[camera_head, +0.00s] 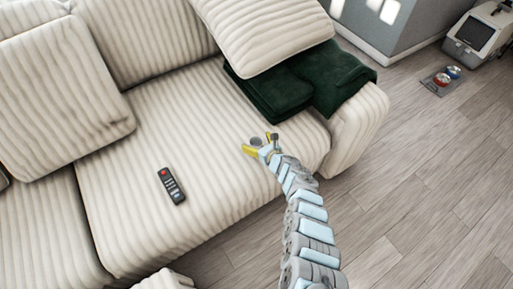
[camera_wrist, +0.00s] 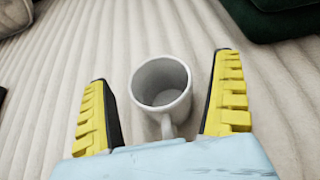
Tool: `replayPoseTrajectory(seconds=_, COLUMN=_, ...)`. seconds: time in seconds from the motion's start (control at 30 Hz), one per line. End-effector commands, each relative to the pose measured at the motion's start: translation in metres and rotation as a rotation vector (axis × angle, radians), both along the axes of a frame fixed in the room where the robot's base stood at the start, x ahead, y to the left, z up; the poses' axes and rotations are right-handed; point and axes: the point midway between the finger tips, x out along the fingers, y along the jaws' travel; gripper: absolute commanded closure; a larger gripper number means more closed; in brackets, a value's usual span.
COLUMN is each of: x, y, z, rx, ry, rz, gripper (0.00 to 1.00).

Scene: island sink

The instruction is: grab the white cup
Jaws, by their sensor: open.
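The white cup (camera_wrist: 163,88) stands on the sofa seat in the wrist view, its open rim toward the camera and its handle (camera_wrist: 168,127) pointing toward my gripper's palm. My gripper (camera_wrist: 162,90) is open, with one yellow finger on the left of the cup and one on the right. Gaps of seat fabric show between the cup and both fingers. In the head view the cup (camera_head: 256,142) is a small greyish shape at the end of my arm, partly hidden by my gripper (camera_head: 259,145).
The cream ribbed sofa (camera_head: 150,125) fills much of the head view. A black remote (camera_head: 171,186) lies left of my gripper. A dark green folded blanket (camera_head: 300,85) and a cushion (camera_head: 265,30) are behind it. The wooden floor at right is mostly clear.

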Motion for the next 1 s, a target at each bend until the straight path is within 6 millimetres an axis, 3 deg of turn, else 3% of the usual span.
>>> replayPoseTrajectory(seconds=0.17, x=0.0, y=0.0, z=0.001, rx=0.0, ry=0.0, rz=0.0, gripper=0.05)
replayPoseTrajectory(seconds=0.4, x=0.0, y=0.0, z=0.0, rx=0.001, ry=-0.001, rz=0.001, gripper=0.73)
replayPoseTrajectory(seconds=0.43, x=0.0, y=0.0, z=0.0, rx=0.001, ry=-0.001, rz=0.001, gripper=0.79)
replayPoseTrajectory(seconds=0.77, x=0.0, y=0.0, z=0.004, rx=0.001, ry=-0.001, rz=0.001, gripper=0.79)
replayPoseTrajectory(seconds=1.0, x=0.0, y=-0.001, z=0.032, rx=0.001, ry=-0.001, rz=-0.001, gripper=0.79)
